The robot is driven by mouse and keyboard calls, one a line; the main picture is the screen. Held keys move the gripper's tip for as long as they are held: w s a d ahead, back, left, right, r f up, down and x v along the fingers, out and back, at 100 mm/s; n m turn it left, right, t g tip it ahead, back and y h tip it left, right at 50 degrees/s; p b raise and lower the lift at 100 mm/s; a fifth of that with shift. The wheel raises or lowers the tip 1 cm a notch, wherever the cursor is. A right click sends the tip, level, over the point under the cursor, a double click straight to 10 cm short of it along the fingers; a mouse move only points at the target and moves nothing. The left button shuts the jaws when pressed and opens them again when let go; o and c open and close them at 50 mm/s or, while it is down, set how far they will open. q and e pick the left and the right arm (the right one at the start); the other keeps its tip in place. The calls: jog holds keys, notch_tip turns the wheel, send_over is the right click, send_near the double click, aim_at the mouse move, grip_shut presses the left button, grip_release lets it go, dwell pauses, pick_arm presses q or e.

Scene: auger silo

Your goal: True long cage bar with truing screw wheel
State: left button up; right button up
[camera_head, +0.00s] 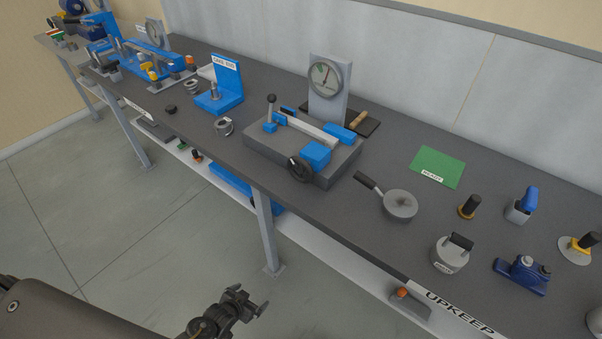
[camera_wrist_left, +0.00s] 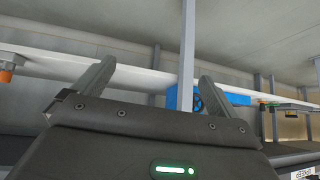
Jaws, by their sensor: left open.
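A truing fixture with a grey base (camera_head: 270,151) stands mid-bench. A long silver cage bar (camera_head: 312,131) lies across it between blue blocks. A black screw wheel (camera_head: 300,168) sits at the fixture's front. A dial gauge (camera_head: 325,79) on a grey post stands behind the bar; its reading is too small to tell. My left gripper (camera_head: 243,301) is low in front of the bench, well apart from the fixture. In the left wrist view its two fingers (camera_wrist_left: 155,85) are spread and empty, facing the underside of the bench. My right gripper is not in view.
A grey pan-like tool with a black handle (camera_head: 400,205) and a green mat (camera_head: 437,167) lie right of the fixture. A blue bracket (camera_head: 226,86) stands to its left. A bench leg (camera_head: 265,230) and lower shelf (camera_head: 330,268) are near my left gripper. The floor in front is clear.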

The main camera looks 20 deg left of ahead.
pick_arm(q)
jog(key=w+d+r+t+h, duration=0.1)
jog(key=w+r, duration=0.4)
jog(key=r, duration=0.5)
jog(key=w+d+r+m+t+h, duration=0.1)
jog(key=w+r+t, duration=0.3)
jog(key=r, duration=0.6)
jog(key=w+d+r+m+t+h, duration=0.1)
jog(key=w+d+r+t, duration=0.1)
jog(key=w+r, duration=0.4)
jog(key=shift+w+d+r+h+b, duration=0.1)
jog(key=shift+d+r+h, duration=0.05)
jog(key=shift+r, duration=0.65)
jog(key=shift+w+d+r+h+b, duration=0.1)
jog(key=shift+d+r, duration=0.05)
jog(key=shift+r, duration=0.6)
jog(key=shift+w+d+r+h+b, duration=0.1)
jog(key=shift+d+r+h, duration=0.05)
jog(key=shift+r, duration=0.65)
jog(key=m+t+h, duration=0.1)
jog(key=t+h, duration=0.1)
send_near(298, 172)
jog(key=p+x, duration=0.2)
jog(key=x, duration=0.7)
jog(key=shift+w+d, duration=0.3)
jog(key=shift+w, duration=0.35)
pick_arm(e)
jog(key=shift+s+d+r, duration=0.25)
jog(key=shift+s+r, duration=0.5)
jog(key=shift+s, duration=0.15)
